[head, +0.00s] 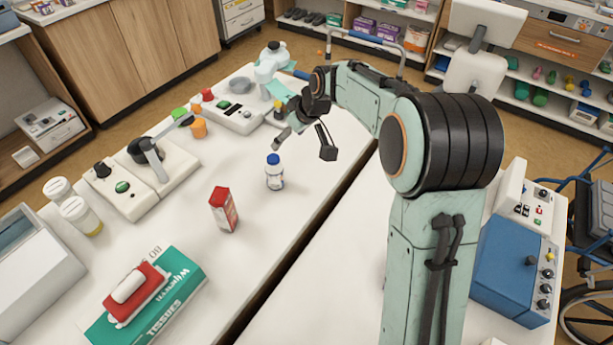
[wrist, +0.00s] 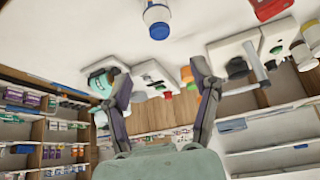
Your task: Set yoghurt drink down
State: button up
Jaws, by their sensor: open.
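The likely yoghurt drink is a small white bottle (head: 275,178) with a blue cap. It stands upright on the white bedside surface (head: 262,228), with the red carton to its lower left. My gripper (head: 305,146) is open and empty, its fingers spread, just above and to the right of the bottle in the head view. In the wrist view, which looks upside down, the bottle (wrist: 157,20) is at the top middle, beyond and apart from my fingertips (wrist: 160,70). Nothing is between the fingers.
A red-and-white carton (head: 224,210) and a green tissue box (head: 150,298) with a red item on top stand nearer. The surface around the bottle is clear.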

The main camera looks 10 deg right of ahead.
jog(key=s+d+r+m+g+h, duration=0.1)
jog(key=s+m+g, duration=0.4)
jog(key=s, duration=3.1)
jog(key=shift+s+d+r+h, duration=0.2)
jog(key=shift+r+h, duration=0.1)
jog(key=shift+h, duration=0.4)
